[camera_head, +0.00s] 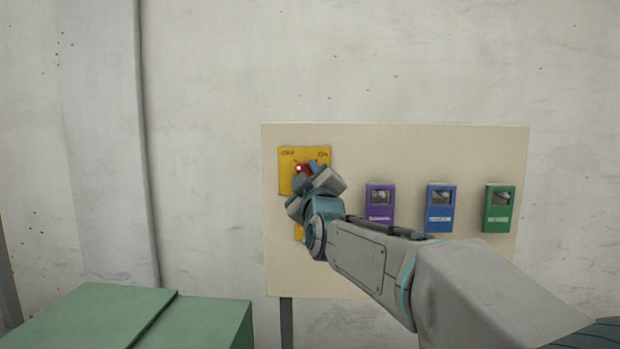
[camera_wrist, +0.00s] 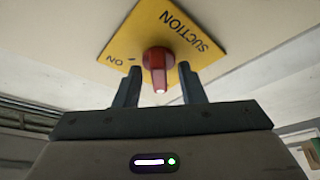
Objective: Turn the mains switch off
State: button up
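A yellow switch plate (camera_head: 290,155) is on the left part of the beige panel. Its upper corners read "OFF" on the left and "ON" on the right in the head view. In the wrist view the yellow plate (camera_wrist: 150,30) reads "SUCTION" and "ON"; I see no word "mains". A red rotary knob (camera_head: 302,168) with a pale-tipped handle sits on it. My gripper (camera_head: 307,180) is at the plate and hides its lower part. In the wrist view my gripper (camera_wrist: 160,74) is open, with a finger on each side of the red knob (camera_wrist: 157,58) and gaps showing.
The beige panel (camera_head: 400,145) also carries a purple box (camera_head: 380,205), a blue box (camera_head: 440,208) and a green box (camera_head: 499,208), right of the plate. My arm passes in front of the panel's lower right. A green cabinet (camera_head: 90,310) stands at the lower left.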

jog(key=shift+s, duration=0.1)
jog(key=b+v, duration=0.3)
jog(key=v, duration=1)
jog(key=shift+s+f, duration=0.2)
jog(key=shift+s, duration=0.05)
jog(key=shift+d, duration=0.1)
